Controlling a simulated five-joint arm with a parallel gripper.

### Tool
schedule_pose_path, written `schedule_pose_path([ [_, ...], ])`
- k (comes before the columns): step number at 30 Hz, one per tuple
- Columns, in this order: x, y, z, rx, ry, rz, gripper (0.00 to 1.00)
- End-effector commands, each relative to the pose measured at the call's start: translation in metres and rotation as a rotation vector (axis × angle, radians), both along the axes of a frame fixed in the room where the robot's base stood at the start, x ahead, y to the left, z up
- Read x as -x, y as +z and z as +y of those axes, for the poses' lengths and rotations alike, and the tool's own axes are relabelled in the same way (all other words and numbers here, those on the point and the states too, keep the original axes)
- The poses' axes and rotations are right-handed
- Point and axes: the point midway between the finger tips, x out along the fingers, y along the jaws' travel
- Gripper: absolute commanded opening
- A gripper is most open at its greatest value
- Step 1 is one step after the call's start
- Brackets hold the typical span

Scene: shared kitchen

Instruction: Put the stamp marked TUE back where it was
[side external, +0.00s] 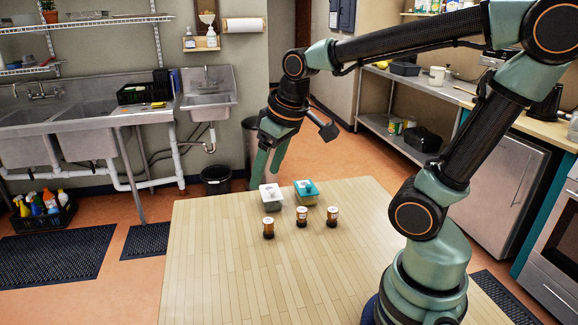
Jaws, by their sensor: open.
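Three small brown cylinders with white tops stand upright on the wooden table (225,275): a left one (268,229), a middle one (301,218) and a right one (332,218). They may be the stamps, but any markings are too small to read, so I cannot tell which is TUE. Behind them sit a small whitish box (271,196) and a teal-and-white box (306,192); their contents are unclear. My gripper (265,178) is open, its green fingers pointing down at the table's far edge, beside and behind the whitish box. I see nothing held between the fingers.
The front and left of the table are clear. Beyond it are steel sinks (95,115), a black bin (216,180) and a crate of spray bottles (45,215) on the floor. A counter (440,88) with shelving runs along the right.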

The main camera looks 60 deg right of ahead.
Motion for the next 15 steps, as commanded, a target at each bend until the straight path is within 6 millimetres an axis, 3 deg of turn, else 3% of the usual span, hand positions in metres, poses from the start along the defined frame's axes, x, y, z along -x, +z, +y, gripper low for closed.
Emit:
schedule_pose_path([
  [6, 0.027, 0.011, 0.021, -0.02, 0.008, -0.109, 0.68],
  [15, 0.034, 0.011, 0.027, -0.029, 0.006, -0.137, 0.68],
])
